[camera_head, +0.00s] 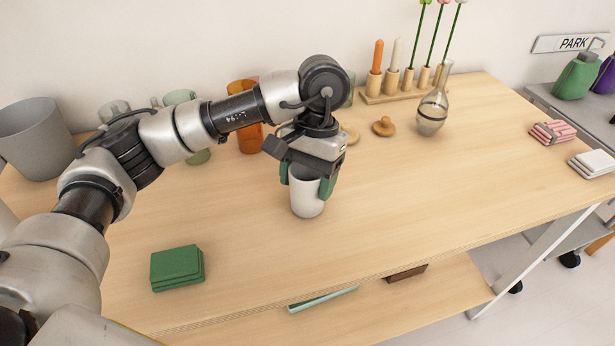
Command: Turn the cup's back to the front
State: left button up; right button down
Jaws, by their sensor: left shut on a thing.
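A white cup (307,198) stands upright on the wooden table (400,190), near its middle. My left gripper (307,184) comes down on it from above and is shut on its upper part, with green finger pads on either side of the rim. The cup's base seems to rest on the table. I see no handle or marking on the side that faces me; the far side is hidden. My right gripper is not in view.
Green folded cloths (177,267) lie at the front left. Behind my arm stand an orange glass (250,138) and green glasses. The table right of the cup is clear.

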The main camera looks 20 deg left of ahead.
pick_arm(q)
jog(key=o, duration=1.1)
